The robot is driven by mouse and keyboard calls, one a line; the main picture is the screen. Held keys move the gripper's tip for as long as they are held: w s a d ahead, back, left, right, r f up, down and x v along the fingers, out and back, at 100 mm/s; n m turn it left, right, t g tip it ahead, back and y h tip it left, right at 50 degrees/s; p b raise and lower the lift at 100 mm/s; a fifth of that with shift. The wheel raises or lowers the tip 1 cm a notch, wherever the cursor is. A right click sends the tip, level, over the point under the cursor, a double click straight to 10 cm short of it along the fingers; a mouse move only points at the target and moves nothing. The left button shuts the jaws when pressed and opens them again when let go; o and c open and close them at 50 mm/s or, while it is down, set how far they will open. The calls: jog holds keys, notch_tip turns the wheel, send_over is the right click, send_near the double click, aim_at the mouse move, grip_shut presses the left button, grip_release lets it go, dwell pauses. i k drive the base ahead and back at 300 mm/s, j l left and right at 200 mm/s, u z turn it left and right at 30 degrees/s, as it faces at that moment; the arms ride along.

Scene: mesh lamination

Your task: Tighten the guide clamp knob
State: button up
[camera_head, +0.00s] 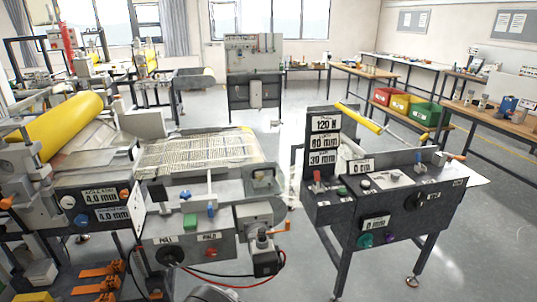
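No knob in view carries a readable "guide clamp" label, so I cannot tell which one it is. A black round knob (168,257) sits low on the front panel of the middle machine (205,236). A large black knob (413,200) is on the right console (385,215). Orange knob (125,194) and blue knob (81,221) flank the left roller unit's displays. My gripper's fingers are not visible; a grey rounded part of my arm shows at the bottom edge.
A mesh sheet (200,152) lies on the bed behind the middle machine. A yellow roll (60,116) is at the left. Orange brackets (97,280) are at the lower left. Red tubing (240,284) hangs below the middle machine. Bare floor (300,262) separates it from the right console.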

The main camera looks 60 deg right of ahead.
aim_at(186, 195)
jog(key=z, duration=1.5)
